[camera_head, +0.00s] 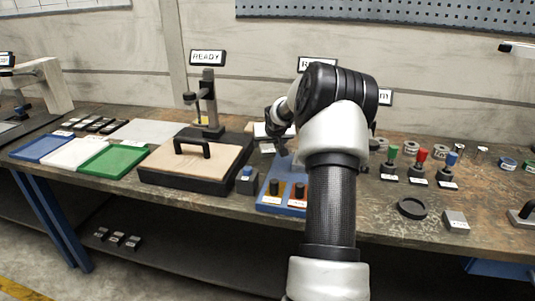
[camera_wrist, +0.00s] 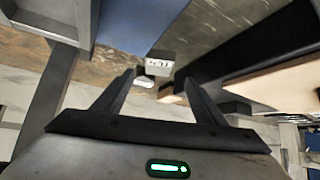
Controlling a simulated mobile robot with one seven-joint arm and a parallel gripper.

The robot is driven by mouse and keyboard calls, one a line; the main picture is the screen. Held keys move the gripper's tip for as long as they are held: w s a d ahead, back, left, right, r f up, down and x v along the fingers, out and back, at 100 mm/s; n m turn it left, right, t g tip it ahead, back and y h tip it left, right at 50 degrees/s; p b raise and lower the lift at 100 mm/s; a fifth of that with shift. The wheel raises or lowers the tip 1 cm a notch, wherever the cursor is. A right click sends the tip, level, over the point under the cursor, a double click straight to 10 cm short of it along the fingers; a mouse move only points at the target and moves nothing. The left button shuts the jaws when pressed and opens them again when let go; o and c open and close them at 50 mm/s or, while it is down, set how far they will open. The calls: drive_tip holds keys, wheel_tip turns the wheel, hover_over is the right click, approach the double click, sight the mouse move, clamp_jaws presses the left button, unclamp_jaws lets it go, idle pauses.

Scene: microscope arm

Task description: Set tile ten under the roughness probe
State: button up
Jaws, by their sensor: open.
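My gripper (camera_head: 277,135) is over the bench at the back end of the blue plate, partly hidden by my arm. In the wrist view my gripper (camera_wrist: 160,85) is open, with a small grey block (camera_wrist: 161,59) just beyond and between its fingertips. The block has a white label that I cannot read surely, so I cannot tell whether it is tile ten. Several small dark labelled tiles (camera_head: 100,124) lie at the back left. A dark column stand (camera_head: 208,100) with a READY sign (camera_head: 208,57) stands behind the tan slab; whether it is the roughness probe I cannot tell.
A black base with a tan slab (camera_head: 188,166) and handle sits left of the blue plate (camera_head: 287,207). A small labelled block (camera_head: 246,180) stands between them. Blue, white and green trays (camera_head: 113,159) lie left. Red, green and blue knobs (camera_head: 421,157) and a black ring (camera_head: 412,208) are right.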

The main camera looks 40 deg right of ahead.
sight(268, 148)
drive_tip(key=b+x, duration=0.1)
drive_tip(key=x, duration=0.5)
drive_tip(key=shift+d+f, duration=0.2)
drive_tip(key=shift+f, duration=0.05)
drive_tip(key=c, duration=1.3)
drive_tip(key=shift+w+r, duration=0.1)
drive_tip(key=shift+r, duration=0.05)
clamp_jaws()
